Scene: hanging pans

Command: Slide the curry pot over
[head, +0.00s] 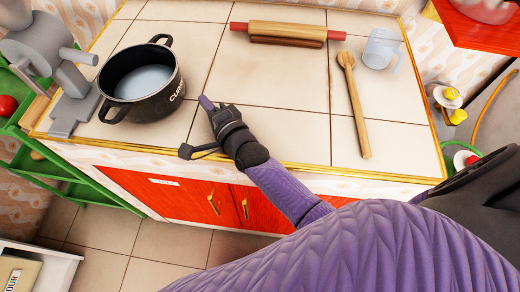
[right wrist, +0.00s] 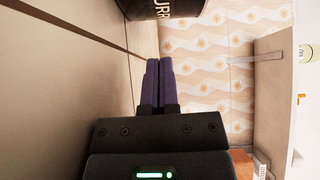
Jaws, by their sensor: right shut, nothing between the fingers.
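The black curry pot (head: 142,82) stands upright on the left part of the tiled counter (head: 274,82). It has two loop handles, white lettering and a pale inside. My right gripper (head: 206,103) is just to the right of the pot, low over the counter near its front edge. Its fingers are closed together with nothing between them, and a gap shows between them and the pot. In the right wrist view, the purple fingertips (right wrist: 160,64) are together, and the pot's lettered side (right wrist: 176,8) shows at the top. My left gripper is not in view.
A rolling pin (head: 286,31), a wooden spoon (head: 354,105) and a clear measuring cup (head: 380,49) lie or stand farther right. The counter's middle is clear. Red cabinets (head: 182,197) are below its front edge.

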